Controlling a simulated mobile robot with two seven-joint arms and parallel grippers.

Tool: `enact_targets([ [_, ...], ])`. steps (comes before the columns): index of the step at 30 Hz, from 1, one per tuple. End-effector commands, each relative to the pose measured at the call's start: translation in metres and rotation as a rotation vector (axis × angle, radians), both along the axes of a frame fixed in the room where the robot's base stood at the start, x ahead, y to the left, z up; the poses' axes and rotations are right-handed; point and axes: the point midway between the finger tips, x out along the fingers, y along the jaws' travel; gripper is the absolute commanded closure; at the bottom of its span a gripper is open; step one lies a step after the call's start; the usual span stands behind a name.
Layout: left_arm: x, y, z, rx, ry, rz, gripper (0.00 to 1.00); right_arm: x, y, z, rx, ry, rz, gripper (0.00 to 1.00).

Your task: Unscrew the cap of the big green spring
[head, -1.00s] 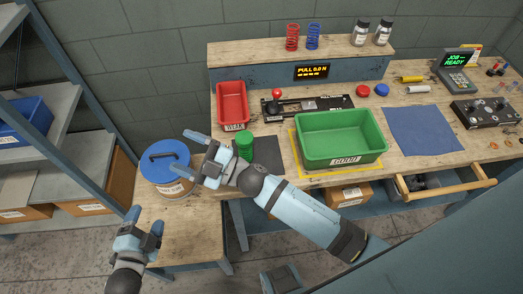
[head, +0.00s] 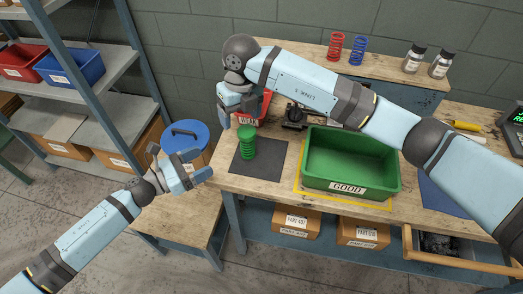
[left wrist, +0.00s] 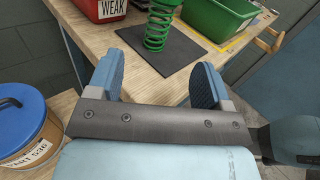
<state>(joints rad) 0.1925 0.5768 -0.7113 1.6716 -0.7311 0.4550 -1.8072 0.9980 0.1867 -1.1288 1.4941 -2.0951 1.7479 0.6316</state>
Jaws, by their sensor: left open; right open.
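The big green spring (head: 247,148) stands upright on a dark mat (head: 274,155) at the table's left end. Its green cap (head: 246,131) is on top. In the left wrist view the lower coils of the spring (left wrist: 157,30) show beyond my fingers, with its top cut off by the frame. My left gripper (head: 202,164) is open and empty, left of the spring at the table's left edge, apart from it. My right gripper (head: 241,116) is open and points downward, above and just behind the spring; its far finger is partly hidden. I see no contact with the cap.
A green GOOD bin (head: 347,187) stands right of the mat, and a red WEAK bin (head: 249,121) is behind the spring, partly covered by my right arm. A blue-lidded bucket (head: 184,134) is beyond my left gripper. Small red and blue springs (head: 336,46) stand on the back shelf.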

Motion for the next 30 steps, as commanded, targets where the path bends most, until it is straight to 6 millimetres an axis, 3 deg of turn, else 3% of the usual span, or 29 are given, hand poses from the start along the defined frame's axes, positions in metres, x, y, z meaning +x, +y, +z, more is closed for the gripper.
enact_targets([
  [3,0.003,0.001,-0.001,0.036,-0.048,-0.018,0.27,0.011,-0.010,0.006,-0.073,-0.042,-0.019,0.26],
  [8,0.008,-0.009,0.000,0.041,-0.057,-0.023,0.27,0.013,-0.012,0.007,-0.086,-0.047,-0.022,0.26],
  [24,0.052,-0.098,0.000,0.037,-0.054,-0.021,0.27,0.012,-0.011,0.007,-0.082,-0.045,-0.021,0.26],
  [30,0.062,-0.117,-0.001,0.039,-0.053,-0.020,0.27,0.012,-0.011,0.007,-0.081,-0.044,-0.021,0.26],
])
